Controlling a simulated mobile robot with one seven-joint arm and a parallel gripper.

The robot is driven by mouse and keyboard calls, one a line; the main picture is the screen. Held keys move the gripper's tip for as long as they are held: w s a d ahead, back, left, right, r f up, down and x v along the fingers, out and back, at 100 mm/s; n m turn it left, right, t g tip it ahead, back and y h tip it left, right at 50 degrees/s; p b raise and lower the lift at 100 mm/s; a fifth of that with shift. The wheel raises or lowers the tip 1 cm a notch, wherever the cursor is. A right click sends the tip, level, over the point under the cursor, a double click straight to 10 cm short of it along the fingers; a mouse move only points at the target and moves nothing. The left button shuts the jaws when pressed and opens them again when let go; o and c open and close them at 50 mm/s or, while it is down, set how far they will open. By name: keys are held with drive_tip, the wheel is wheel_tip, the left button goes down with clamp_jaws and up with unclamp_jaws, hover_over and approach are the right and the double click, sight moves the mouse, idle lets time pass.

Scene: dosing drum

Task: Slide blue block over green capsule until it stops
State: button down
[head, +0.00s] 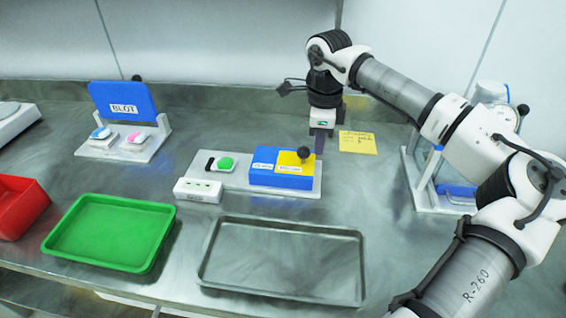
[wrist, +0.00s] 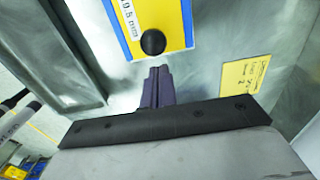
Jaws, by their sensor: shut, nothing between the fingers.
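The blue block (head: 262,179) sits at the right part of a grey base plate, with a yellow top piece (head: 295,168) and a dark round knob (head: 304,154). The green capsule (head: 226,163) lies on the same plate to the left of the block, uncovered, with a gap between them. My gripper (head: 319,146) is shut and empty, pointing down just right of the block's right end. In the wrist view the shut fingers (wrist: 157,88) are below the dark knob (wrist: 153,42) and the block's blue edge (wrist: 187,20), apart from the knob. Whether they touch the block I cannot tell.
A small white box (head: 198,190) stands before the plate. A green tray (head: 110,232) and a metal tray (head: 283,260) lie in front. A BLOT stand (head: 124,103) is at left, a yellow note (head: 357,142) and a white-blue stand (head: 445,190) at right.

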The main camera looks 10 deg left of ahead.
sight(269, 160)
drive_tip(key=shift+f+b, duration=1.25)
drive_tip(key=shift+f, duration=0.5)
drive_tip(key=shift+a, duration=0.1)
drive_tip(key=shift+a, duration=6.4)
drive_tip(key=shift+d, duration=0.15)
drive_tip(key=shift+d, duration=0.6)
wheel_tip(269, 160, up, 8)
drive_tip(key=p, duration=0.5)
drive_tip(key=shift+r, duration=0.1)
